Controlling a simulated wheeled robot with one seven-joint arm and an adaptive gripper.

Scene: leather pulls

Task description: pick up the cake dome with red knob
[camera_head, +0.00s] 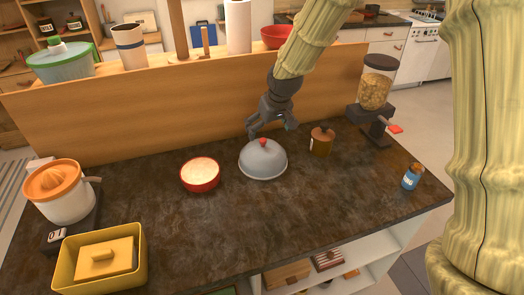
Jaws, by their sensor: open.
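The cake dome (263,161) is a pale grey dome standing upright on the dark counter, near the middle. Its red knob (263,142) is on top. My gripper (271,128) is open and empty, just above and behind the dome, with its fingers close to the knob. Whether a finger touches the knob or dome cannot be told from this view.
A red bowl (200,174) stands left of the dome, and a brown jar (321,141) stands close on its right. A dispenser (376,92), a blue-labelled bottle (412,177), a juicer (64,191) and a yellow box (101,259) stand farther out. The front counter (255,225) is clear.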

